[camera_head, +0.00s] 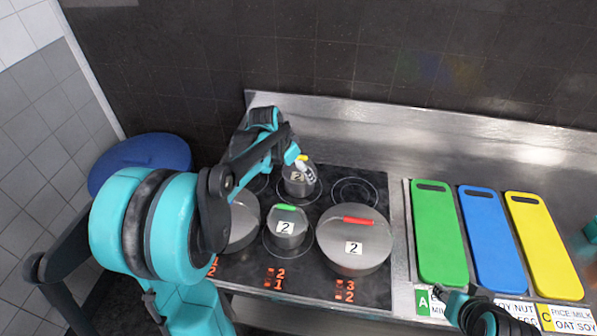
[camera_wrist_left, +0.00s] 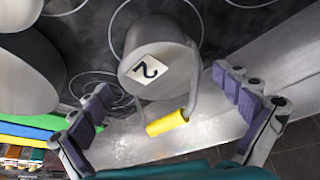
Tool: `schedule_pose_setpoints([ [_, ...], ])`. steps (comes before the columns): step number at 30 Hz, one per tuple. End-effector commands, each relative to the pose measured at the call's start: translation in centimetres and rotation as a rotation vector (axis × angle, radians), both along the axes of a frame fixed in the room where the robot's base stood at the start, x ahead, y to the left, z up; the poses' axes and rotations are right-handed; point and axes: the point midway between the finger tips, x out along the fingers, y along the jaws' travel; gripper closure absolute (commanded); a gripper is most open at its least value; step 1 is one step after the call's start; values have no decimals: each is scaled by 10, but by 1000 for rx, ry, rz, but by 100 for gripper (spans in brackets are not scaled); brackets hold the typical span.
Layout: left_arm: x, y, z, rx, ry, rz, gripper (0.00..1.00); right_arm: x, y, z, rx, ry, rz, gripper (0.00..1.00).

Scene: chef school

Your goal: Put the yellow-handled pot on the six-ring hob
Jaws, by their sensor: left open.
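The grey pot (camera_head: 299,184) with a yellow handle stands upright on the back middle ring of the black six-ring hob (camera_head: 373,282). It has a white label reading 2. In the left wrist view the same pot (camera_wrist_left: 178,72) has its yellow handle (camera_wrist_left: 167,122) between my spread fingers, with gaps on both sides. My left gripper (camera_head: 290,148) is open and empty at the pot's top; it shows in the left wrist view too (camera_wrist_left: 163,85). My right gripper (camera_head: 480,312) is partly in view at the bottom right; its fingers are unclear.
A green-handled pot (camera_head: 288,241) and a large red-handled pot (camera_head: 365,257) stand on the front rings. Another pot (camera_head: 240,222) at front left is partly behind my left arm. The back right ring is bare. Green, blue and yellow boards (camera_head: 438,240) lie right of the hob.

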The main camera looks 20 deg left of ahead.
Motion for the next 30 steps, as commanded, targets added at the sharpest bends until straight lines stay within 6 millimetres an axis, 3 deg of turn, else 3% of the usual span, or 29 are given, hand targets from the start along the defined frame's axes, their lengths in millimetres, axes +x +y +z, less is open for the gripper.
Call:
schedule_pose_setpoints([
  [1,-5,2,15,-1,0,2,0,0,0,8,0,0,0,60],
  [6,-18,7,48,1,1,1,0,0,0,19,0,0,0,60],
  [15,-32,6,75,2,-2,5,0,0,0,25,0,0,0,60],
  [20,-57,-18,84,11,-19,49,0,0,0,25,0,0,0,60],
  [30,-151,-82,84,10,-116,214,0,0,0,25,0,0,0,60],
])
